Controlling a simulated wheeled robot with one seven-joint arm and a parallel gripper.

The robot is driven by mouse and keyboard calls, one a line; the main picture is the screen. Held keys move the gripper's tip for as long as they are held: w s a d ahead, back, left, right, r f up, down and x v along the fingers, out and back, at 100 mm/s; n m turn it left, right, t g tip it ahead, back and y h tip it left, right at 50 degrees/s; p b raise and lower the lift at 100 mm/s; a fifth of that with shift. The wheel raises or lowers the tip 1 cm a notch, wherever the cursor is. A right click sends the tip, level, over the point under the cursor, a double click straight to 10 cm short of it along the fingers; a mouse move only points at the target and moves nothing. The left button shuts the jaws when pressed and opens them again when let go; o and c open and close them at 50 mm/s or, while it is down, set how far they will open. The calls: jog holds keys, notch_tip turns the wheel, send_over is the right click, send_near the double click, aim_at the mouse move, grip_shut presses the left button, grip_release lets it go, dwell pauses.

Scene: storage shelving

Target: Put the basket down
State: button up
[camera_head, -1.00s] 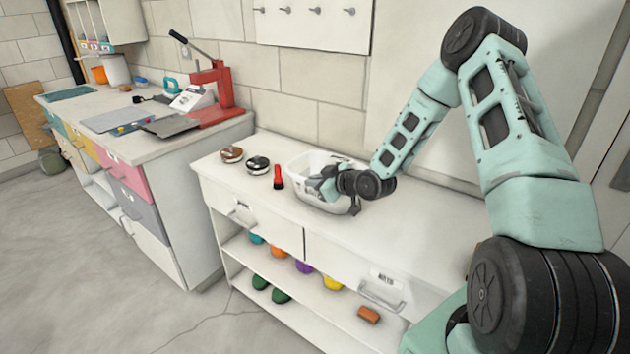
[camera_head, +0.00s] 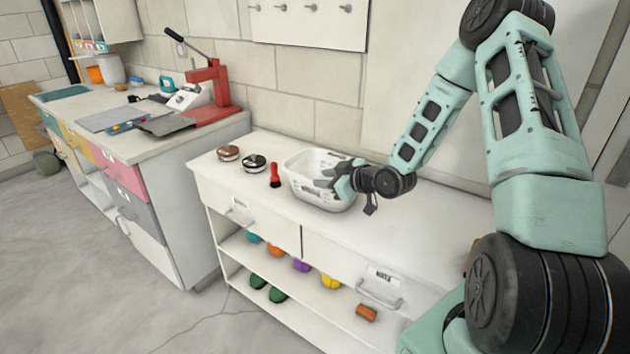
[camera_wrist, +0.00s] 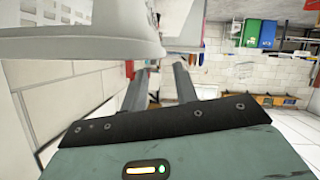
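The white basket (camera_head: 303,187) stands upright on the white counter (camera_head: 380,225) in the head view, its base seemingly on the top. My gripper (camera_head: 326,178) is at the basket's right side, with its dark fingers reaching over the rim. In the wrist view my gripper (camera_wrist: 160,78) shows its two fingers apart with a gap between them. The pale basket wall (camera_wrist: 80,42) fills the upper left there, close to the fingertips. The fingertips are partly hidden by the basket, so contact is unclear.
A wall panel with hooks (camera_head: 310,18) is behind. A red press (camera_head: 210,90) stands on the left bench.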

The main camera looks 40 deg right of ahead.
jog(key=v, duration=0.6)
jog(key=s+a+r+n+g, duration=0.1)
jog(key=s+a+g, duration=0.25)
jog(key=a, duration=0.65)
jog(key=s+a+r+g, duration=0.15)
jog(key=a+g, duration=0.25)
jog(key=a, duration=0.6)
jog(key=s+a+r+g+h, duration=0.1)
jog(key=s+a+g, duration=0.1)
jog(key=s, duration=0.6)
jog(key=s+a+r+g, duration=0.1)
jog(key=s+a+r, duration=0.1)
jog(key=s+a, duration=0.3)
jog(key=s+a+r+g+h, duration=0.1)
jog(key=s+a, duration=0.3)
jog(key=s, duration=0.7)
jog(key=shift+a+r+n+g+h, duration=0.2)
jog(key=shift+r+n+g+h, duration=0.1)
jog(key=shift+r+g, duration=0.5)
jog(key=shift+o, duration=0.3)
